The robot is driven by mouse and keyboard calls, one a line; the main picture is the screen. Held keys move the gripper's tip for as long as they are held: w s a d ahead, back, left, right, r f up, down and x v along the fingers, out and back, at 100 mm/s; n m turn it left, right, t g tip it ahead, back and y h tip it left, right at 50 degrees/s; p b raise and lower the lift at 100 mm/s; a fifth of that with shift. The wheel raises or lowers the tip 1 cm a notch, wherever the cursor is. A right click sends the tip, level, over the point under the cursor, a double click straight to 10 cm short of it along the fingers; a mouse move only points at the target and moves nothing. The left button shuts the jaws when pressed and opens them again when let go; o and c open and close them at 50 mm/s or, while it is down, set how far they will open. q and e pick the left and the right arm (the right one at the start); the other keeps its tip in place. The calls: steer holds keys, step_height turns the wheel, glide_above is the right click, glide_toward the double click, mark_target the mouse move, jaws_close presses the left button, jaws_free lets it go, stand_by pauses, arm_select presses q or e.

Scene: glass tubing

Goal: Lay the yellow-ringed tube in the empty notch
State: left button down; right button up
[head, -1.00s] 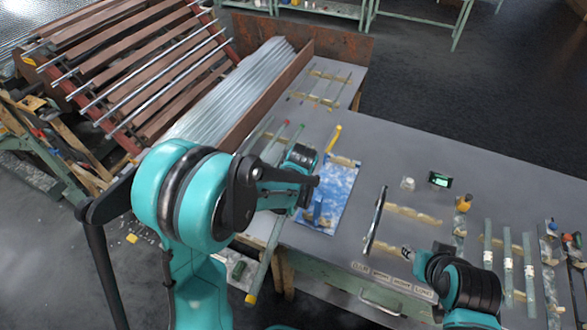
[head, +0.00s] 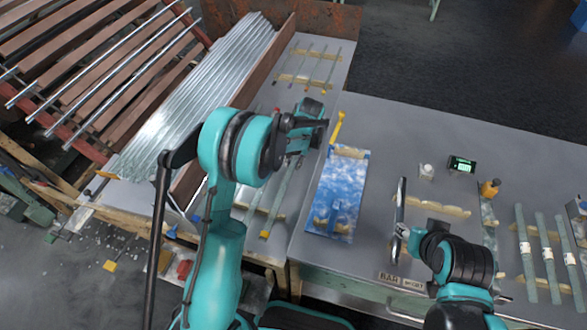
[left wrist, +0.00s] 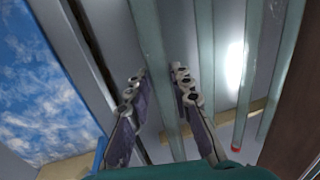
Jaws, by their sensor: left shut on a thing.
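The yellow-ringed tube (head: 279,200) is pale glass with its yellow end toward the front edge in the head view. My left gripper (head: 303,140) is shut on it; in the left wrist view the fingers (left wrist: 160,85) close either side of the tube (left wrist: 150,45). The tube lies low over the notched wooden strip (head: 272,216), near other tubes; whether it touches the strip or sits in a notch I cannot tell. The gripper hides its far end. My right gripper (head: 405,232) is by a dark bar (head: 400,195); its fingers are unclear.
A blue-and-white sheet (head: 343,185) lies to the right of the held tube, with a yellow tool (head: 337,127) behind it. Other tubes (head: 540,250) lie at the far right.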

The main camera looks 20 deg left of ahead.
mark_target(295, 164)
arm_select(q)
step_height(295, 164, down, 3)
steer(key=shift+r+b, duration=0.15)
steer(key=shift+b, duration=0.25)
steer(key=shift+f+b, duration=0.55)
steer(key=shift+f, duration=0.15)
steer(key=c, duration=1.3)
jaws_free()
steer(key=shift+c, duration=0.2)
steer(key=shift+r, duration=0.1)
